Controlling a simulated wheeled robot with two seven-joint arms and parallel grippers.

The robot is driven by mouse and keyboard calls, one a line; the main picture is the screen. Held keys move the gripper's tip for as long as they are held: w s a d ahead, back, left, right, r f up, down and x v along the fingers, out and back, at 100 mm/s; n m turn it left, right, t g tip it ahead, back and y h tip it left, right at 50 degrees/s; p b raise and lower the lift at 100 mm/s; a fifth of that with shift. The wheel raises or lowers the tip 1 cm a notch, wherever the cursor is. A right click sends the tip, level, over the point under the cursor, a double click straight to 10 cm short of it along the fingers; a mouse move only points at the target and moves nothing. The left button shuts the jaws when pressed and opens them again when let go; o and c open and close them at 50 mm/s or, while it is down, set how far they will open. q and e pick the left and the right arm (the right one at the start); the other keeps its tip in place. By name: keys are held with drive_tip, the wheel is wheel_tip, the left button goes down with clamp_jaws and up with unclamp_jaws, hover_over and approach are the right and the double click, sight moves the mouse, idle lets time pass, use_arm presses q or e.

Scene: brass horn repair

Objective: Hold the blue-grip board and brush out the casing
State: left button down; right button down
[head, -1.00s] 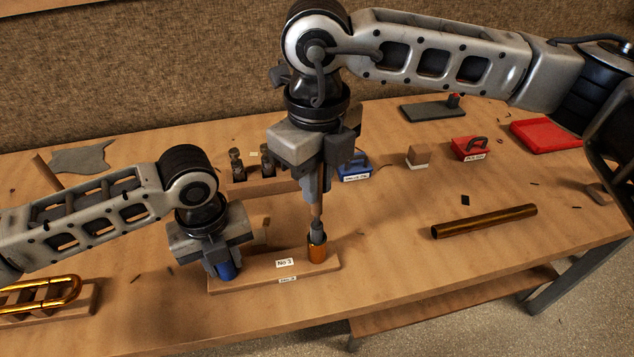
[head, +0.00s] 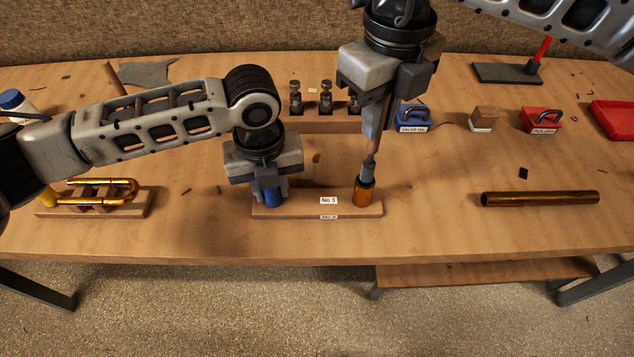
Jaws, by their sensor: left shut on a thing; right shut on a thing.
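The board (head: 300,208) is a low wooden block near the table's front edge, with a "No 3" label. Its blue grip (head: 272,196) stands at its left end. My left gripper (head: 268,188) is shut on the blue grip from above. The brass casing (head: 362,195) stands upright at the board's right end. My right gripper (head: 372,140) is above the casing, shut on the brush (head: 368,168), which points down. The brush's grey lower part is at the casing's mouth; how deep its tip reaches is hidden.
A rack with several small valves (head: 326,98) stands behind the board. A blue labelled box (head: 413,117), a wood-topped block (head: 482,118) and a red box (head: 541,119) stand at the back right. A brass tube (head: 540,198) lies at right, a brass slide (head: 105,191) at left.

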sight(372, 150)
drive_tip(key=shift+f, duration=0.25)
idle(0.4)
drive_tip(key=shift+f, duration=2.3)
drive_tip(key=shift+r, duration=0.2)
drive_tip(key=shift+r, duration=2.35)
drive_tip(key=shift+f, duration=0.2)
drive_tip(key=shift+f, duration=2.2)
